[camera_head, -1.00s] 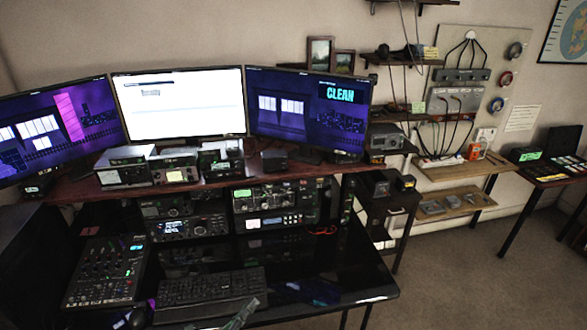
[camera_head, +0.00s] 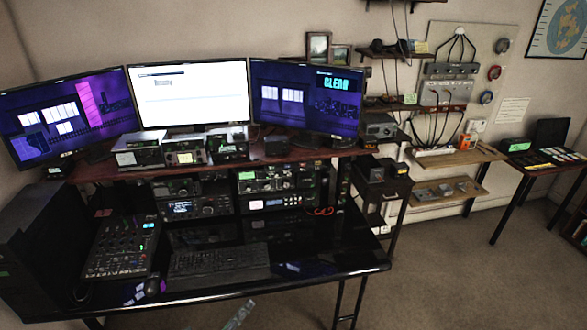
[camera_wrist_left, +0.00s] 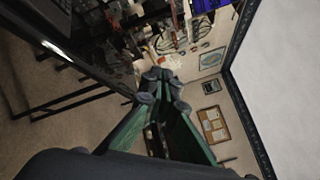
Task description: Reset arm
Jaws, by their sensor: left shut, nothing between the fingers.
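My left gripper (camera_head: 240,316) shows only as a small tip at the bottom edge of the head view, in front of the desk's front edge and apart from it. In the left wrist view its two green-sided fingers (camera_wrist_left: 160,88) are shut together at the tips with nothing between them. My right gripper is not in view. The radio units with knobs stand under the desk shelf: one at left (camera_head: 190,207), one at upper right (camera_head: 262,180) and one below it (camera_head: 270,203). Their knobs are too small to read.
The black desk (camera_head: 330,268) holds a keyboard (camera_head: 218,266) and a mixer (camera_head: 122,247). A side shelf unit (camera_head: 388,185) stands right of the desk. The carpet (camera_head: 450,285) at right is clear.

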